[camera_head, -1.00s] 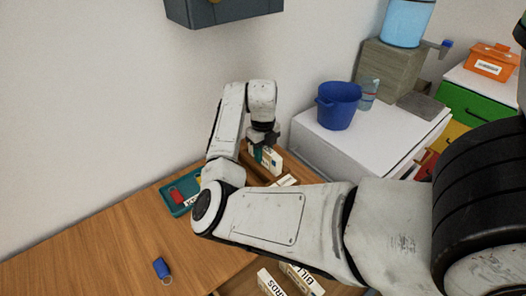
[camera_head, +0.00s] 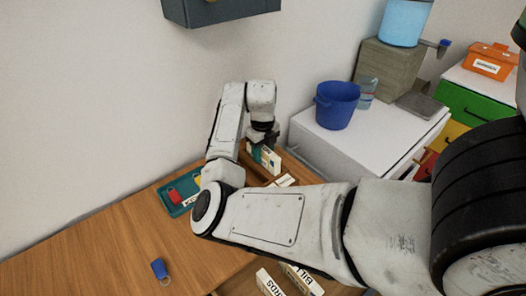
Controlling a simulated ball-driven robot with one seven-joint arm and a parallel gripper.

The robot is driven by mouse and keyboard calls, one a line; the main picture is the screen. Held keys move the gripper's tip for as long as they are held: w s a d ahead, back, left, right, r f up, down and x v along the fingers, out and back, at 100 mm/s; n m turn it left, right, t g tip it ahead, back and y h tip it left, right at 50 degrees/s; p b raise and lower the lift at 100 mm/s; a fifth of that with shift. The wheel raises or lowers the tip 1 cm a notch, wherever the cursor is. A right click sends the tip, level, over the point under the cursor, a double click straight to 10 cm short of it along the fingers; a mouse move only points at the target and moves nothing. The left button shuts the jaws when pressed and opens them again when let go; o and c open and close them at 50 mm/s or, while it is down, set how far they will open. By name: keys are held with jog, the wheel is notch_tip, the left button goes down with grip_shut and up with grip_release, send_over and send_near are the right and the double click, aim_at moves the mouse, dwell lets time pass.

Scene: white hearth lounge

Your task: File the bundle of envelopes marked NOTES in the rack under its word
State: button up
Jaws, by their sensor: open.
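A cream bundle of envelopes (camera_head: 269,160) with a teal part at its left stands upright at the back of the wooden table, directly below my gripper (camera_head: 262,144). Its word is too small to read, so I cannot tell if it is NOTES. My gripper is open, with its fingers at the top of this bundle. The rack (camera_head: 250,171) shows as a brown wooden piece around the bundle's foot, with a pale label (camera_head: 286,181) in front. My forearm hides much of the rack. Two more bundles, one ending in RDS (camera_head: 268,284) and one starting BILL (camera_head: 302,279), show at the bottom edge.
A teal tray (camera_head: 172,207) with a red tag (camera_head: 173,196) lies left of my arm. A blue key tag (camera_head: 159,269) lies on the open left part of the table (camera_head: 90,262). A white cabinet (camera_head: 385,130) with a blue bucket (camera_head: 337,105) stands at the right.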

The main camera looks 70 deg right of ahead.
jog(key=shift+a+f, duration=0.35)
jog(key=shift+f, duration=0.45)
jog(key=shift+w+r+p, duration=0.1)
jog(key=shift+r+p, duration=0.25)
jog(key=shift+r, duration=0.2)
notch_tip(320, 180, up, 13)
jog(key=shift+w+d+f+b, duration=0.1)
jog(key=shift+b, duration=0.4)
jog(key=shift+f, duration=0.1)
